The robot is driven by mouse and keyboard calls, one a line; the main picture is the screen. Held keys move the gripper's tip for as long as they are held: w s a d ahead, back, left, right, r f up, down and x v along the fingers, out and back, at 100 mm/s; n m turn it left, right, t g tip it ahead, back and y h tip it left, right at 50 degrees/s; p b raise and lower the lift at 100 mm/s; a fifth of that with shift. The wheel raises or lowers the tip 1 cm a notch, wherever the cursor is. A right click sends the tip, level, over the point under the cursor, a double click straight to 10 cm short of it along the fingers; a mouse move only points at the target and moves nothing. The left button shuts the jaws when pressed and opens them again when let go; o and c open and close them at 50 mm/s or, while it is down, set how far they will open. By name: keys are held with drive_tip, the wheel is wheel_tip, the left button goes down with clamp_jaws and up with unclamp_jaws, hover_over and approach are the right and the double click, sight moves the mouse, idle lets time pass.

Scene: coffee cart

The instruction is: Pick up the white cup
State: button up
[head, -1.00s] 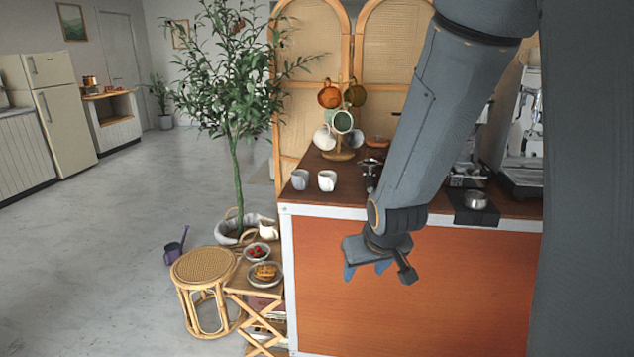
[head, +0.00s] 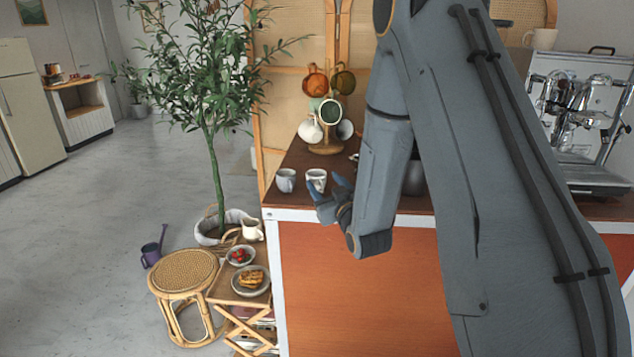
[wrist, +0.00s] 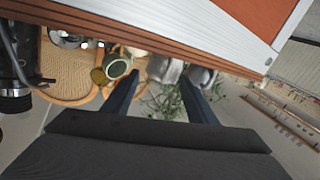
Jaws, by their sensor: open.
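The white cup (head: 316,179) stands upright on the dark wooden counter near its left front corner. A grey-blue cup (head: 286,180) stands close to its left. My gripper (head: 328,193) is open at the counter's front edge, just in front of and slightly right of the white cup. It appears apart from it. In the wrist view, my gripper's fingers (wrist: 158,75) are spread and empty. Pale cups show beyond the fingertips, partly hidden; which one is the white cup I cannot tell there.
A mug tree (head: 326,147) with several mugs stands behind the cups. My arm hides the counter's middle. An espresso machine (head: 580,125) is at the right. A rattan stool (head: 184,270), a small side table with plates and a plant (head: 218,120) are left of the counter.

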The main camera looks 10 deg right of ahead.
sight(319, 180)
drive_tip(key=w, duration=0.2)
drive_tip(key=w+a+p, duration=0.1)
drive_tip(key=w, duration=0.2)
drive_tip(key=shift+w+a+f+p, duration=0.1)
drive_tip(key=shift+a+f+p, duration=0.05)
drive_tip(key=shift+p, duration=0.15)
drive_tip(key=shift+w, duration=0.45)
drive_tip(key=c, duration=0.9)
drive_tip(key=shift+o, duration=0.2)
